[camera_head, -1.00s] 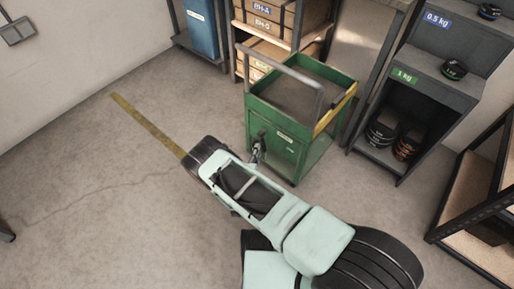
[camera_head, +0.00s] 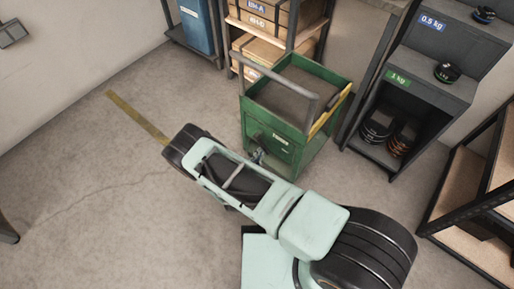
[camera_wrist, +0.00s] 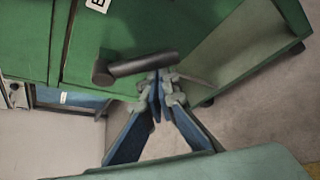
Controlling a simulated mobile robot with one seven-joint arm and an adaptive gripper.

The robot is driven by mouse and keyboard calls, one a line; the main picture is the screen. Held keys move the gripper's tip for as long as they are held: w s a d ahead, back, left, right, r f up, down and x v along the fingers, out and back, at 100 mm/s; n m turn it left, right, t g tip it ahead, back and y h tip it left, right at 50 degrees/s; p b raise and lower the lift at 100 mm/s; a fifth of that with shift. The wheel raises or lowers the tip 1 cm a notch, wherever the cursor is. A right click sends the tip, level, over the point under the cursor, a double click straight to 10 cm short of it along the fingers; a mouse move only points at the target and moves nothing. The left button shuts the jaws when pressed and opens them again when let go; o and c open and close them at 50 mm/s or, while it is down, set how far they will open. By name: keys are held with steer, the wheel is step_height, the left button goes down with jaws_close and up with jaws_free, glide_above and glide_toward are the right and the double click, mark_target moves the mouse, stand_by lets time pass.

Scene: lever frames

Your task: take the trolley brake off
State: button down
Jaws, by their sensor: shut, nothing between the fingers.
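The green trolley (camera_head: 279,139) stands upright on the floor, with a grey push handle (camera_head: 276,72) and an open top. In the wrist view, a dark lever (camera_wrist: 143,65) sticks out from the trolley's green face (camera_wrist: 150,28). It lies almost level, its right end slightly higher. My gripper (camera_wrist: 160,84) is shut and empty. Its fingertips are just below the lever's right part; I cannot tell whether they touch it. In the head view my gripper (camera_head: 257,157) is small at the trolley's near face, and the lever is hard to make out there.
Shelving with boxes (camera_head: 268,17) and a blue bin (camera_head: 197,27) stands behind the trolley. A dark weight rack (camera_head: 411,93) is close on its right. A yellow floor line (camera_head: 137,116) runs on the left, where the floor is clear.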

mark_target(266, 150)
steer(key=r+n+g+h, duration=0.1)
steer(key=s+d+r+n+g+h, duration=0.1)
steer(key=n, duration=0.1)
steer(key=shift+s+d+r+p, duration=0.1)
steer(key=shift+d+r+p, duration=0.15)
steer(key=shift+p, duration=0.1)
steer(key=shift+s+d+r+n+g+h, duration=0.15)
steer(key=shift+d+r+n+g+h, duration=0.15)
steer(key=shift+r+n+g+h, duration=0.35)
steer(key=shift+r, duration=0.3)
steer(key=shift+f, duration=0.1)
